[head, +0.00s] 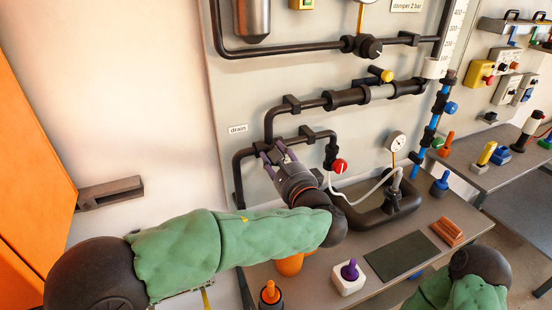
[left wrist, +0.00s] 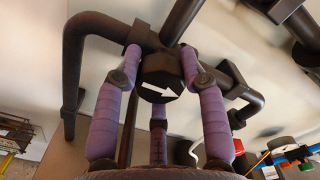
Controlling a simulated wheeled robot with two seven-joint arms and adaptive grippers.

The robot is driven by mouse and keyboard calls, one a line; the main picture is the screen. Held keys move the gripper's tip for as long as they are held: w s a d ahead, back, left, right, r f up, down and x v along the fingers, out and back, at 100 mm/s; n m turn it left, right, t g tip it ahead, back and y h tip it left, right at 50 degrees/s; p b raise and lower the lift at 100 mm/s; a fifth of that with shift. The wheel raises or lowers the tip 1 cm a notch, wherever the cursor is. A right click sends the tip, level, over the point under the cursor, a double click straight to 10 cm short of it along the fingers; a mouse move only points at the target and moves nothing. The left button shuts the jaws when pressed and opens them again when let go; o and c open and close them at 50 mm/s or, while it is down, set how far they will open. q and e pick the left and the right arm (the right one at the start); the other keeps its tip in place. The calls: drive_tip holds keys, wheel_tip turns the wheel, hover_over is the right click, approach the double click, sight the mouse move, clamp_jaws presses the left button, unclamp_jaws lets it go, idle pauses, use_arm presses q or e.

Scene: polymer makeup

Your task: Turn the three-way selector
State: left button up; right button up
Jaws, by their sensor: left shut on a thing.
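The three-way selector, a dark knob (left wrist: 160,72) with a white arrow on its face, sits on the black pipes in the middle of the left wrist view. The arrow points right and slightly down in that view. My left gripper (head: 272,152) reaches the pipe junction below the "drain" label (head: 238,129). Its purple fingers also show in the left wrist view (left wrist: 162,54), shut around the sides of the knob. In the head view the gripper mostly hides the knob. My right arm shows at the lower right, but its gripper is out of view.
Black pipes (head: 308,102) run across the panel around the gripper. A red knob (head: 340,166) and a gauge (head: 396,142) are to its right. Below, the bench holds a purple-topped white block (head: 349,277), a dark mat (head: 402,256) and an orange-brown block (head: 447,231).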

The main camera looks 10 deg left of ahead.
use_arm(q)
drive_tip(key=shift+d+f, duration=0.1)
drive_tip(key=shift+f, duration=0.3)
drive_tip(key=o, duration=1.2)
drive_tip(key=shift+w, duration=0.1)
drive_tip(key=shift+c, duration=0.2)
drive_tip(key=shift+r, duration=0.2)
drive_tip(key=v, duration=1.2)
